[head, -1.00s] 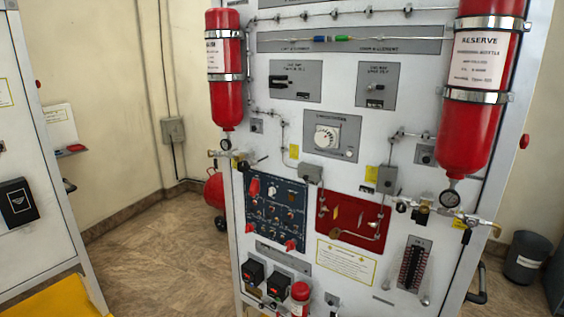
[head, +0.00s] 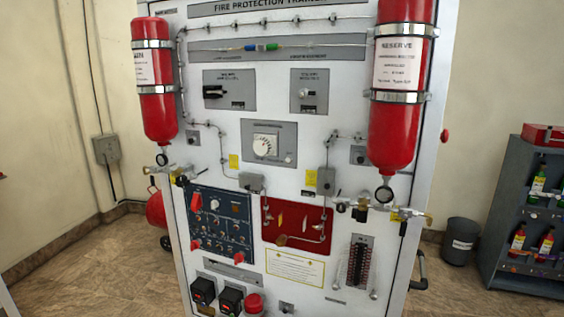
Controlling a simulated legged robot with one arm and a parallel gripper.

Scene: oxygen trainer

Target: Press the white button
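A white trainer panel (head: 345,150) fills the middle of the head view. A pale knob (head: 304,93) is on the plate above and to the right. My gripper is not in view, so its state does not show.
Two red bottles (head: 157,85) (head: 396,90) are strapped to the panel's left and right sides. A blue switch panel (head: 221,225) and a red plate (head: 296,222) are below the dial. A dark bin (head: 461,242) and grey shelves (head: 510,230) stand at right.

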